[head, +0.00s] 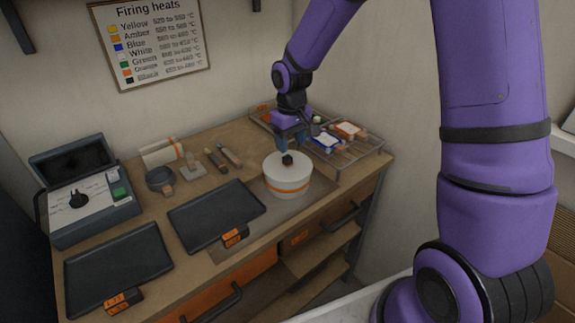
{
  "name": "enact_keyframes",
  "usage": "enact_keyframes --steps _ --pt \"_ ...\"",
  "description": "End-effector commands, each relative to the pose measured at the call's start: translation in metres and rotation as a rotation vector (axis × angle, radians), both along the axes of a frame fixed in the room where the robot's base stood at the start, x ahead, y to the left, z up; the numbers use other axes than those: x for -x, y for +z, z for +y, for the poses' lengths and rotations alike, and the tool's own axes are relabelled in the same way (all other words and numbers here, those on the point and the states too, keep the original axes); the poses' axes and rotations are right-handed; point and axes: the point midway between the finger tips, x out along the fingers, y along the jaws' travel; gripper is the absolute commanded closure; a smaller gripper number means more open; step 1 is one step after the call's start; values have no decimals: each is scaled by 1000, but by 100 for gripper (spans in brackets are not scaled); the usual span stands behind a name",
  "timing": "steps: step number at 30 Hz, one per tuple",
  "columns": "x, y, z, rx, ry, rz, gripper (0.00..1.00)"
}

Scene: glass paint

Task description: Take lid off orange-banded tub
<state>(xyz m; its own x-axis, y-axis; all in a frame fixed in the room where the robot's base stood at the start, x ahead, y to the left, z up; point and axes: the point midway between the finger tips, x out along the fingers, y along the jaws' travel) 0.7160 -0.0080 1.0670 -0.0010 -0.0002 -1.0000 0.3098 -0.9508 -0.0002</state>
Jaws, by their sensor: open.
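The orange-banded tub (289,187) is a round white tub with an orange stripe around its lower side. It stands upright on the right part of the wooden table, on a grey mat. Its pale lid (272,167) lies on top, with a small black knob (287,159) at the middle. My gripper (288,148) points down over the lid, its blue fingers open around or just above the knob. I cannot tell whether the fingers touch the knob.
A wire rack (356,151) with small blue and orange framed pieces stands behind and right of the tub. Dark trays with orange tags, one here (215,214), lie left of it. A grey box with a dial (82,205) is at far left. Small tools and a dark round pot (160,179) lie behind the trays.

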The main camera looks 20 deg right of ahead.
Motion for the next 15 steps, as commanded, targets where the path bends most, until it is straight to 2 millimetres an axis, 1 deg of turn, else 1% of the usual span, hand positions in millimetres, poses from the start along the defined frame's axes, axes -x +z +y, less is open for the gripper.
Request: enact_keyframes --steps 1,5,8,15 --pt "0 -5 0 0 0 1 45" --pt "0 -11 0 -1 -1 0 45" --pt "0 -21 2 0 0 2 45" --pt "-1 -53 5 1 0 2 45"
